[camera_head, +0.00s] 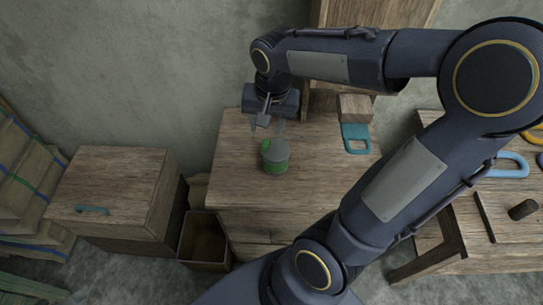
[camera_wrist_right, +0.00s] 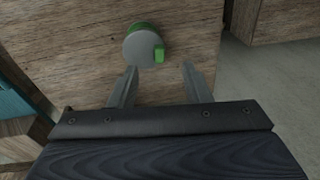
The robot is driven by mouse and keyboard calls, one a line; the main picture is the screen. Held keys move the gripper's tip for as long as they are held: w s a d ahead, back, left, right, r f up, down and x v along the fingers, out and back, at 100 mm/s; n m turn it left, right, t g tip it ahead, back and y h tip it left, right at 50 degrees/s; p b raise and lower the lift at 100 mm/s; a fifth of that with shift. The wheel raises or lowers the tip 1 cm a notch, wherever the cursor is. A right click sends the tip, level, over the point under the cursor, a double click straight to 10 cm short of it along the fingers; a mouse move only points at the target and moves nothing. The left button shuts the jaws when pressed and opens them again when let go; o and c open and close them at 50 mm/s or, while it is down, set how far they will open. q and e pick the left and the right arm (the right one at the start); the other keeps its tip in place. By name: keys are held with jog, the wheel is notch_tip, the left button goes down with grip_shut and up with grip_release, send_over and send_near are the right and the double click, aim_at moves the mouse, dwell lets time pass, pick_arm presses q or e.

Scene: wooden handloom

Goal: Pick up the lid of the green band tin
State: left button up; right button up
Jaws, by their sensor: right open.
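The green band tin (camera_head: 275,166) stands upright on the wooden cabinet top in the head view. My right gripper (camera_head: 267,127) is open and empty, just behind the tin in the head view. In the wrist view its two fingers (camera_wrist_right: 158,70) point toward the lid and appear apart from it. My left gripper does not show.
The cabinet top (camera_head: 235,180) is mostly clear around the tin. A wooden block (camera_head: 354,107) and a teal-handled item (camera_head: 356,138) lie at its right. A wooden chest (camera_head: 115,185) and an open bin (camera_head: 204,240) stand at the left. A bench (camera_head: 470,245) stands at the right.

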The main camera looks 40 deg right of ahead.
aim_at(266, 143)
jog(key=shift+m+g+h, duration=0.4)
jog(key=shift+m, duration=0.3)
jog(key=w+f, duration=0.1)
jog(key=f, duration=0.1)
jog(key=w+d+f+b, duration=0.1)
jog(key=w+f, duration=0.1)
jog(key=shift+d, duration=0.15)
jog(key=shift+w+d+f, duration=0.15)
jog(key=shift+w+f, duration=0.05)
jog(key=shift+f, duration=0.1)
jog(key=f, duration=0.7)
jog(key=shift+w+d+f, duration=0.1)
jog(key=shift+w+d, duration=0.05)
jog(key=shift+d, duration=0.1)
grip_shut()
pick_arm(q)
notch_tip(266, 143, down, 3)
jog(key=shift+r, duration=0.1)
